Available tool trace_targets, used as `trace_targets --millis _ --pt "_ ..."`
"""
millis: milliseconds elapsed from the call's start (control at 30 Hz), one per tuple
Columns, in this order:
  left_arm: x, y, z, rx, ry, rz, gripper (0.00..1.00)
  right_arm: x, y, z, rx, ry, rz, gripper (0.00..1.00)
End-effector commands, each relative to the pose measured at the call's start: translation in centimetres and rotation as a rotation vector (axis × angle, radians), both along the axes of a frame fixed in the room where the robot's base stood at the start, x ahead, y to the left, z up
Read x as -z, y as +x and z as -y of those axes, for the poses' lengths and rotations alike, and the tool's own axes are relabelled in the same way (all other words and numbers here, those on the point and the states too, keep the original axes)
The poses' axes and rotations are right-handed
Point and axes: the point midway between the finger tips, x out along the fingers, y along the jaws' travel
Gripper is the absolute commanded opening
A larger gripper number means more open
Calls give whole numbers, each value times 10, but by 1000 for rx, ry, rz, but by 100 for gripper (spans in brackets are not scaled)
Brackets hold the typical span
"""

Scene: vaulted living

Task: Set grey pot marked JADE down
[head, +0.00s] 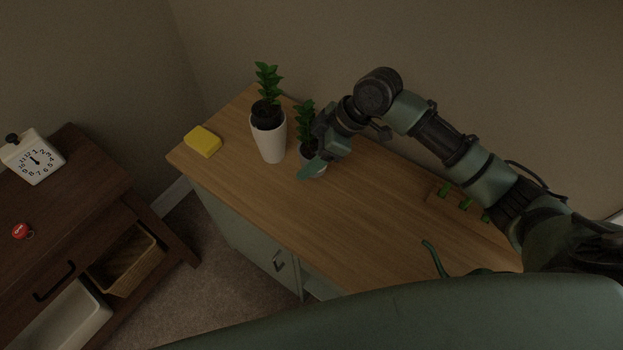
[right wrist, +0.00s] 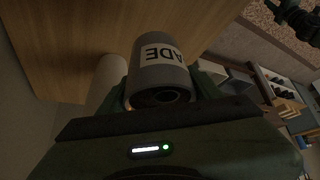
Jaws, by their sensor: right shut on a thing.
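The grey pot marked JADE, holding a leafy green plant (head: 306,122), is at my right gripper (head: 318,160) over the wooden cabinet top (head: 350,213). In the right wrist view the grey pot (right wrist: 160,52) sits between the fingers, with the letters ADE showing on its pale label. My right gripper is shut on it. In the head view the gripper hides most of the pot, and I cannot tell whether its base touches the wood.
A taller white pot with a plant (head: 268,143) stands close to the left of the grey pot. A yellow block (head: 203,141) lies near the left edge. A wooden holder with green items (head: 463,204) is at the right. The wood between is clear.

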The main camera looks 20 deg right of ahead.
Motion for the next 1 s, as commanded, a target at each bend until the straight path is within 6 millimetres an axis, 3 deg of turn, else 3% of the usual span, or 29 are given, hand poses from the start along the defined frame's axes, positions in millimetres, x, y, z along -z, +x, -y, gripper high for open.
trace_targets --millis 200,433,600,1000 --pt "-6 1 0 -2 0 2 36 46 0 0 2 0 -1 5" --pt "-7 -4 -1 -2 1 -5 36 66 0 -1 1 2 1 5" --pt "-10 -7 -1 -1 1 -10 36 92 0 0 2 1 0 5" --pt "-9 -8 1 0 -2 -11 36 103 1 0 1 1 4 5"
